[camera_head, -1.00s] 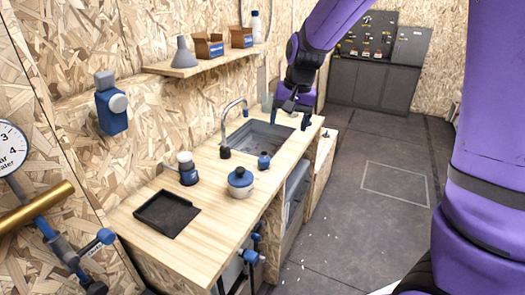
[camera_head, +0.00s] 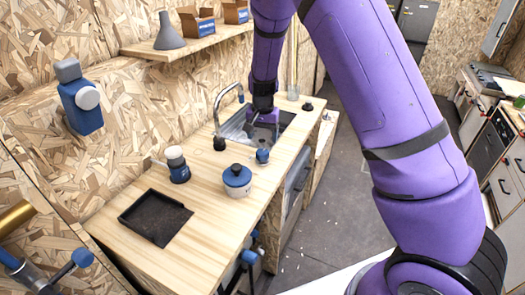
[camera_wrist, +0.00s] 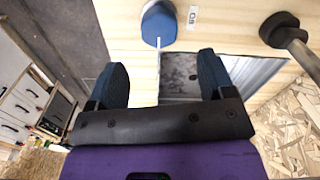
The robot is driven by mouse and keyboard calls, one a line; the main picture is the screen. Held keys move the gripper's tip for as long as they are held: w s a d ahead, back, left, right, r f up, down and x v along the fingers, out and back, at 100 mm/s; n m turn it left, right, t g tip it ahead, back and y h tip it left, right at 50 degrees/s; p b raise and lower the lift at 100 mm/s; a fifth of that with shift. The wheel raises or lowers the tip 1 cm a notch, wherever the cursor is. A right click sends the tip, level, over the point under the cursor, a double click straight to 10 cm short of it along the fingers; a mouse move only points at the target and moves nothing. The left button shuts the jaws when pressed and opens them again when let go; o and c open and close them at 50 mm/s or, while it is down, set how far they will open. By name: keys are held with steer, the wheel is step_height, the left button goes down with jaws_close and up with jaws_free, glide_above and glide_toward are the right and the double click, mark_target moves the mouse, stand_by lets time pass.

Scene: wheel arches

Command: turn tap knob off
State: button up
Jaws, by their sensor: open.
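A small blue knob (camera_head: 262,155) stands on the wooden counter beside the sink's near edge. In the wrist view the blue knob (camera_wrist: 158,24) shows at the top, with a thin pale line running from it toward the sink. A small label lies right of it. The curved metal tap (camera_head: 217,104) rises behind the sink; its dark base (camera_wrist: 279,28) is at the upper right of the wrist view. My gripper (camera_wrist: 163,78) is open and empty, its two dark blue fingers apart and pointing toward the knob without touching it. In the head view my gripper (camera_head: 262,118) is over the sink, partly hidden.
The sink basin (camera_head: 234,126) is below my gripper. A shelf (camera_head: 190,42) with boxes is above.

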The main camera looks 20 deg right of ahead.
mark_target(263, 151)
step_height(263, 151, down, 7)
steer(key=shift+f, duration=0.15)
stand_by(0.4)
steer(key=c, duration=0.9)
